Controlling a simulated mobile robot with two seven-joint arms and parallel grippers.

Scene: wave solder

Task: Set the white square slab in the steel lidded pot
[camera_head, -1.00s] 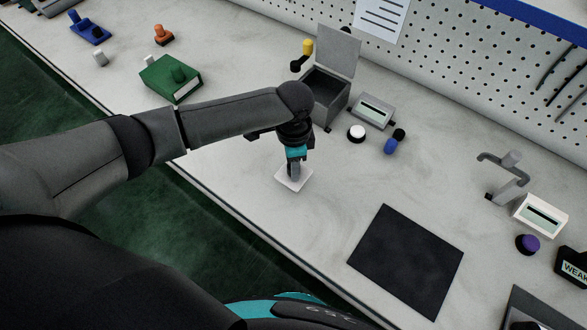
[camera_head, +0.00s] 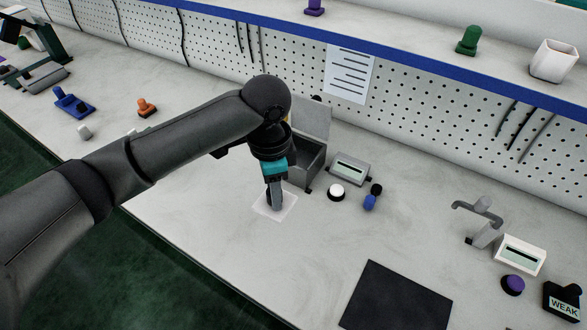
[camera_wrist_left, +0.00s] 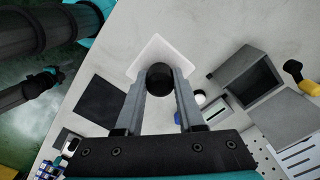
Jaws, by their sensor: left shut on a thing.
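The white square slab (camera_head: 289,211) is under my left gripper (camera_head: 275,204). In the left wrist view the slab (camera_wrist_left: 158,47) lies beyond the fingertips (camera_wrist_left: 160,80), which are shut on its dark round knob. The slab seems a little above the bench, in front of the pot; the exact gap is unclear. The steel lidded pot (camera_head: 307,172) is a grey square box with its lid (camera_head: 315,119) raised; my left arm partly covers it. In the left wrist view the pot (camera_wrist_left: 247,70) is open, to the right of the slab.
Right of the pot stand a small display box (camera_head: 351,168), a white button (camera_head: 337,192) and a blue bottle-like thing (camera_head: 370,201). A black mat (camera_head: 398,300) lies at the front right. The pegboard (camera_head: 410,110) rises behind. The bench left of the mat is clear.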

